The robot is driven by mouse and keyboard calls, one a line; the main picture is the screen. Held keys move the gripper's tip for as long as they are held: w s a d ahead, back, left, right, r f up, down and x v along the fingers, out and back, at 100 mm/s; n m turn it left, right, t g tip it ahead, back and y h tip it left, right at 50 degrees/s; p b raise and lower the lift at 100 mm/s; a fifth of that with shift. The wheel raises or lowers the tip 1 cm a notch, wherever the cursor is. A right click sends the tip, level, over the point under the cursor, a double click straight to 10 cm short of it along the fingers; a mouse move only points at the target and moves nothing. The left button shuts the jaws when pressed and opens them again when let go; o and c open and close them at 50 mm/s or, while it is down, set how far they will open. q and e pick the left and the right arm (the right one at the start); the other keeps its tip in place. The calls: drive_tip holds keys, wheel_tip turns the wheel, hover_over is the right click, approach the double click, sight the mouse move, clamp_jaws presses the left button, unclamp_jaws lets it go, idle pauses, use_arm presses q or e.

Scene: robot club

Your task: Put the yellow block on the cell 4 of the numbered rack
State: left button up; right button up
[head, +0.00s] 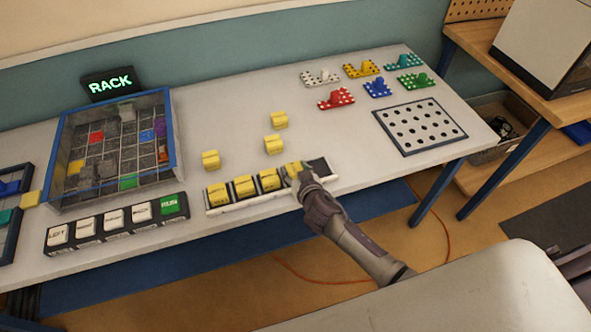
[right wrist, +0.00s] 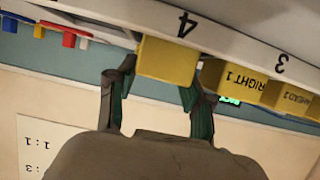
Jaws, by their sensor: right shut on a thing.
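The numbered rack (head: 230,209) is a long pale rail on the table with dark cells. Its three left cells each hold a yellow block, and its rightmost cell (head: 319,165) is empty. My right gripper (head: 299,174) is shut on a yellow block (head: 292,167) at the fourth cell from the left. In the right wrist view, upside down, this yellow block (right wrist: 168,62) is between my right gripper's fingers (right wrist: 158,92), right by the number 4 on the rack's edge (right wrist: 230,42). Whether it rests fully on the cell is hidden. My left gripper is out of view.
Three loose yellow blocks (head: 279,120) stand behind the rack. A blue-rimmed grid tray (head: 174,140) and a row of labelled buttons (head: 116,225) are to the left. Coloured dotted plates (head: 336,98) and a peg board (head: 419,127) are at the right.

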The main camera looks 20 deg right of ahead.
drive_tip(key=o, duration=0.9)
drive_tip(key=shift+s+r, duration=0.1)
drive_tip(key=shift+r, duration=0.05)
drive_tip(key=v, duration=1.1)
drive_tip(key=shift+s+r, duration=0.2)
drive_tip(key=shift+s, duration=0.15)
drive_tip(key=shift+f, duration=0.1)
